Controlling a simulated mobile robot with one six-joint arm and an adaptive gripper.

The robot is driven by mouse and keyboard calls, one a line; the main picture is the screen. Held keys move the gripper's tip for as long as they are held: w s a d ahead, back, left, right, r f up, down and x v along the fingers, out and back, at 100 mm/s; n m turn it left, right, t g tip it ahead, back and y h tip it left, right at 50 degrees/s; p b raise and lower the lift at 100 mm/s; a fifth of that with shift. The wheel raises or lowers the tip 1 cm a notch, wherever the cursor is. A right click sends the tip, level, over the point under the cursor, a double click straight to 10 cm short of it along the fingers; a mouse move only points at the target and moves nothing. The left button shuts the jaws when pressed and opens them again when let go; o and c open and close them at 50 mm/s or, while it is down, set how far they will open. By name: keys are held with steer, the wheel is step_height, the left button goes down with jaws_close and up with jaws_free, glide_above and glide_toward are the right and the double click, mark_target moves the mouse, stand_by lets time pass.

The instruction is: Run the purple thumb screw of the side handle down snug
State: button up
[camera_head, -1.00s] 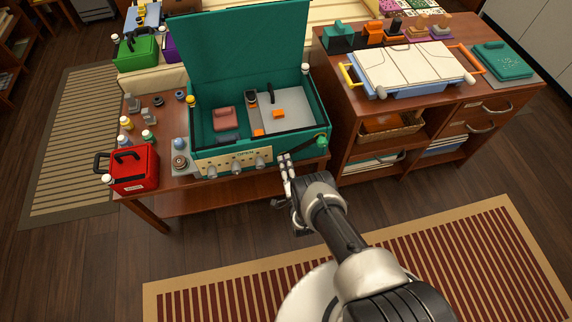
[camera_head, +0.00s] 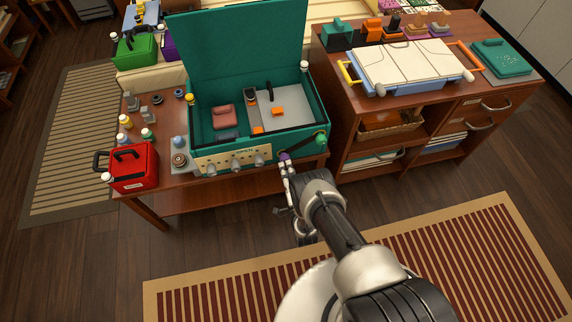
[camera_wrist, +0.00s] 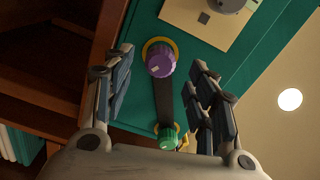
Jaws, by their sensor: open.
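The purple thumb screw (camera_wrist: 160,58) sits in a yellow ring at one end of the dark side handle (camera_wrist: 164,103), on the teal case (camera_wrist: 218,50). A green thumb screw (camera_wrist: 168,138) is at the handle's other end. My gripper (camera_wrist: 161,64) is open, with one finger on each side of the purple screw in the wrist view. Gaps show between both fingers and the screw, and it is not held. In the head view the purple screw (camera_head: 284,157) shows just above my fingertips (camera_head: 287,164), near the case's front right. How far the screw is run down cannot be told.
The teal case's lid (camera_head: 238,50) stands open. A panel with several grey knobs (camera_head: 237,160) is on its front. A red box (camera_head: 133,168) stands to the left. A wooden cabinet (camera_head: 345,145) is close on the right.

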steer(key=v, duration=0.3)
steer(key=shift+s+d, duration=0.1)
steer(key=shift+s, duration=0.2)
stand_by(0.3)
